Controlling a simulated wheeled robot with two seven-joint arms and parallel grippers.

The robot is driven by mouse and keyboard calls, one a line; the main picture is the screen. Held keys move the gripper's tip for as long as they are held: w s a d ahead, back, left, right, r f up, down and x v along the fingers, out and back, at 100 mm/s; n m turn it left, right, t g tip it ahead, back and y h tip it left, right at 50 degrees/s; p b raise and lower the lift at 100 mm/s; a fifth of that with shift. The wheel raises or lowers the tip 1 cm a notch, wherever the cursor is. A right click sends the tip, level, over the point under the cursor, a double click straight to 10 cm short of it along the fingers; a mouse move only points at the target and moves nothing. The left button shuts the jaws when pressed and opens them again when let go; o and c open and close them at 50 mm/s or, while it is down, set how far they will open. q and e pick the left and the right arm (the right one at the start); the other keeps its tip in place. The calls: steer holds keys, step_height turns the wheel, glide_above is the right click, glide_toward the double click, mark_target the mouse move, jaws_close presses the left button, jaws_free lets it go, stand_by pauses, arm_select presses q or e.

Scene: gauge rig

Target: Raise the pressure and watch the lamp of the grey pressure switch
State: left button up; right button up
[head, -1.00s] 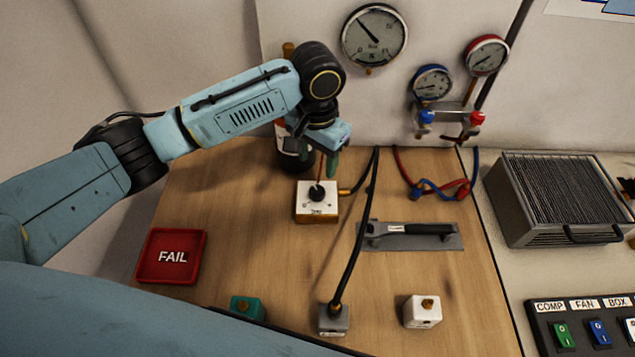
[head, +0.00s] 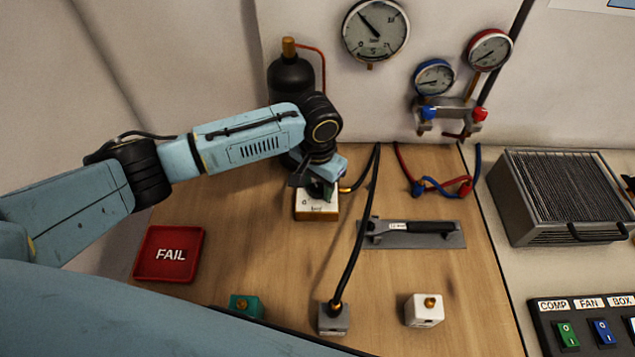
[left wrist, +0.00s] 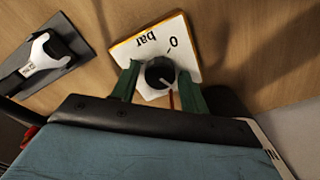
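The grey pressure switch (head: 334,320) stands at the front of the wooden bench, with a black hose (head: 367,225) running to its top. I cannot make out a lit lamp on it. The white box marked "bar" (head: 305,212) has a black knob; the box (left wrist: 190,48) and knob (left wrist: 160,71) show clearly in the left wrist view. My left gripper (head: 321,188) is down at this box. Its green fingers (left wrist: 159,74) stand either side of the knob, with narrow gaps visible. The large gauge (head: 376,32) has its needle pointing up-left. My right gripper is not in view.
A red FAIL tray (head: 169,254) lies at left. A green block (head: 246,306) and a white block (head: 424,311) flank the grey switch. A wrench (head: 420,227) lies on a grey plate (head: 440,241). A black bottle (head: 290,76) stands behind my arm.

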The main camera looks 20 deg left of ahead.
arm_select(q)
steer(key=c, duration=0.7)
steer(key=shift+r+m+p, duration=0.2)
steer(key=shift+m+p, duration=1.4)
steer(key=shift+p, duration=0.15)
steer(key=shift+m+p, duration=0.75)
steer(key=shift+m, duration=0.35)
steer(key=shift+f+m+p, duration=0.15)
steer(key=shift+m+p, duration=0.35)
steer(key=shift+m, duration=0.7)
steer(key=o, duration=1)
steer(key=shift+c, duration=0.2)
